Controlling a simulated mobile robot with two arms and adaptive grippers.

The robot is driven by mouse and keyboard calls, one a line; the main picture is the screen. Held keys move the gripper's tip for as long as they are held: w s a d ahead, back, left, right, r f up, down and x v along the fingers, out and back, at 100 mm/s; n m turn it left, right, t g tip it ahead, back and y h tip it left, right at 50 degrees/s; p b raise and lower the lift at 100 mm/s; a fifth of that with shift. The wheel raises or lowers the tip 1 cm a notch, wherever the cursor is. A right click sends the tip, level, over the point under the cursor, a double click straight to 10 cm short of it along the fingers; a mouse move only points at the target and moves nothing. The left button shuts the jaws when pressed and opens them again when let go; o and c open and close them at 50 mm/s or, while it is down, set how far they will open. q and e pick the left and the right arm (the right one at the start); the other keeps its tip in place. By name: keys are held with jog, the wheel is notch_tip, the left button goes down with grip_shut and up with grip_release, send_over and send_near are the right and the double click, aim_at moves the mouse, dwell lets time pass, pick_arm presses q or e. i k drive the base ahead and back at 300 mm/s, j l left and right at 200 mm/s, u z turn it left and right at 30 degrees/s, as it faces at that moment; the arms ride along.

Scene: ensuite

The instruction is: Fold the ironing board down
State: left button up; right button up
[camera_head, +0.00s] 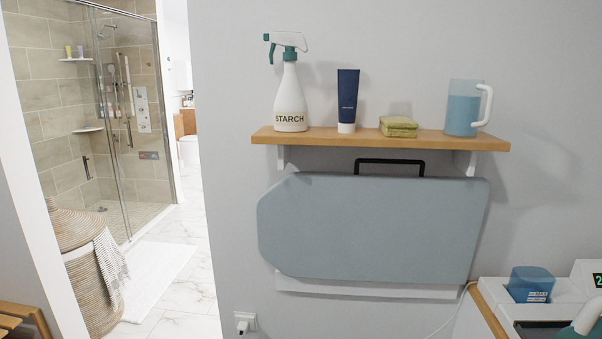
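The ironing board (370,228) is a grey-blue padded panel standing upright, flat against the wall under a wooden shelf. Its tapered end points left. A black handle (389,162) sticks up at its top edge, just below the shelf. A white mounting strip (366,289) shows along its bottom edge. Neither of my grippers is in the head view.
A counter with a blue cup (531,284) stands lower right. A woven basket (92,275) and doorway are left.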

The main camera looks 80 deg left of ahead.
aim_at(420, 228)
jog(key=u, duration=2.1)
